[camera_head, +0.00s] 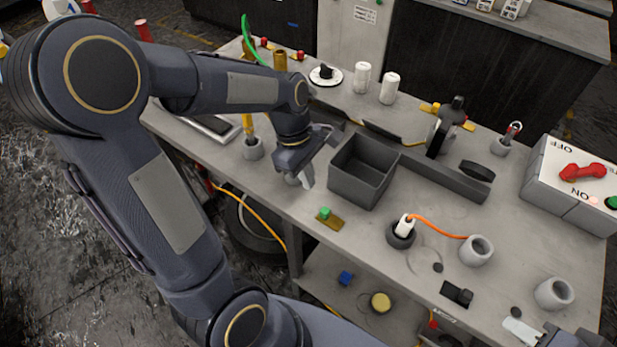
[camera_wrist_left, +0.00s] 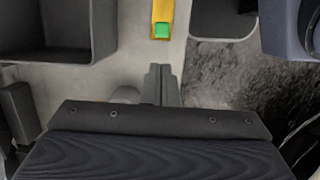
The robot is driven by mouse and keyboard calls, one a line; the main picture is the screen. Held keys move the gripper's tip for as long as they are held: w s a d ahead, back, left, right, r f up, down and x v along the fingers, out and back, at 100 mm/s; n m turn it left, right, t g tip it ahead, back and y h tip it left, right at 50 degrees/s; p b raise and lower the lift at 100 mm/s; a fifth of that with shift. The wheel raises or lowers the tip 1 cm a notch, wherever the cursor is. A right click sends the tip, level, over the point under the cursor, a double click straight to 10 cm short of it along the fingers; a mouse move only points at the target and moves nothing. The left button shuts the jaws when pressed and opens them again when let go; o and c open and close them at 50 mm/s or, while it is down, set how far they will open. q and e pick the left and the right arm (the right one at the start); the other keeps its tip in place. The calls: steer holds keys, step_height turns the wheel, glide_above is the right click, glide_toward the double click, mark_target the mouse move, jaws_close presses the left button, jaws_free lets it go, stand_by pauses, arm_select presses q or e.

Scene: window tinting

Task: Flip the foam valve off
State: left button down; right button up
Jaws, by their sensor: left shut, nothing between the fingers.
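A red valve handle (camera_head: 582,171) sits on a white box (camera_head: 545,168) at the right end of the bench, between the printed words OFF and ON. It lies roughly crosswise; I cannot tell which setting it is at. My left gripper (camera_head: 306,178) is over the bench's front edge, left of the grey bin, far from the handle. It is shut and empty, and its closed fingers also show in the left wrist view (camera_wrist_left: 160,88). What seems to be my right gripper (camera_head: 520,332) is partly in view at the bottom right; its jaws are not clear.
A grey open bin (camera_head: 362,172) stands close right of my left gripper. A green button on a yellow plate (camera_head: 331,222) is at the front edge. Grey cups (camera_head: 476,251), an orange cable (camera_head: 438,228) and a black wheel-like piece (camera_head: 476,171) lie between there and the box.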

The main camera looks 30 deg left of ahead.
mark_target(328, 212)
arm_select(q)
steer(key=x, duration=0.7)
steer(key=shift+f, duration=0.3)
steer(key=shift+s+d, duration=0.15)
steer(key=shift+d, duration=1.75)
steer(key=p+v, duration=0.8)
steer(key=v, duration=0.2)
steer(key=shift+a+r, duration=0.1)
steer(key=shift+a, duration=0.05)
